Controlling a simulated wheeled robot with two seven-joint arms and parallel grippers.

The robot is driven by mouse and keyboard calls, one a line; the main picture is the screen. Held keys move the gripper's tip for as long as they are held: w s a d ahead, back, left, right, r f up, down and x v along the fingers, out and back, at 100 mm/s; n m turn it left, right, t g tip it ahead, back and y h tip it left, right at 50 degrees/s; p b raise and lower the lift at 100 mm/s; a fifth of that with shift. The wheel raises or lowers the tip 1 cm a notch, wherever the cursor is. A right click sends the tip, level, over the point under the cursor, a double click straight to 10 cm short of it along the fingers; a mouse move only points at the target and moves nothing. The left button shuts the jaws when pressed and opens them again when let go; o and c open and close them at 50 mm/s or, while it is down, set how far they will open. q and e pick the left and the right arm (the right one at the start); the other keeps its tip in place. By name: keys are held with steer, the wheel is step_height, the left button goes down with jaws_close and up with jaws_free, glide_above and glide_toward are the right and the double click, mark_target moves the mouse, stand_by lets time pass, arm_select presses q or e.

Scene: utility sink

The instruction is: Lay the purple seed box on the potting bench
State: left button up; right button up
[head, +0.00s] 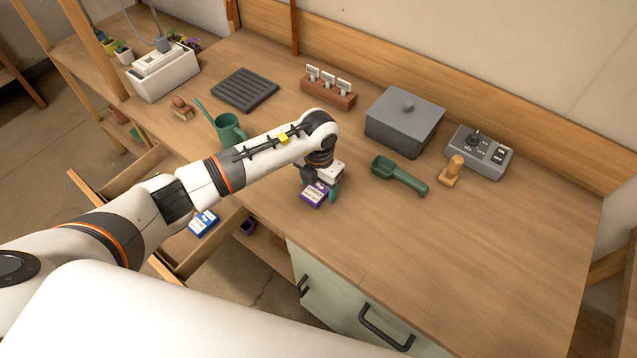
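The purple seed box (312,196) has a white label and is at the front edge of the potting bench (470,260), near the middle of the view. My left gripper (321,188) points down over it, with its fingers on either side of the box, and appears shut on it. The arm and gripper hide part of the box. I cannot tell whether its underside touches the bench top. My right gripper is not in view.
An open drawer (165,268) below the bench holds a blue seed box (203,222). A green watering can (229,130) stands behind my arm. The bench's front right is clear.

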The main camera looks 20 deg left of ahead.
mark_target(319, 188)
arm_select(q)
steer(key=shift+r, duration=0.1)
steer(key=shift+r, duration=0.2)
step_height(319, 188, up, 12)
steer(key=b, duration=0.2)
steer(key=shift+f, duration=0.15)
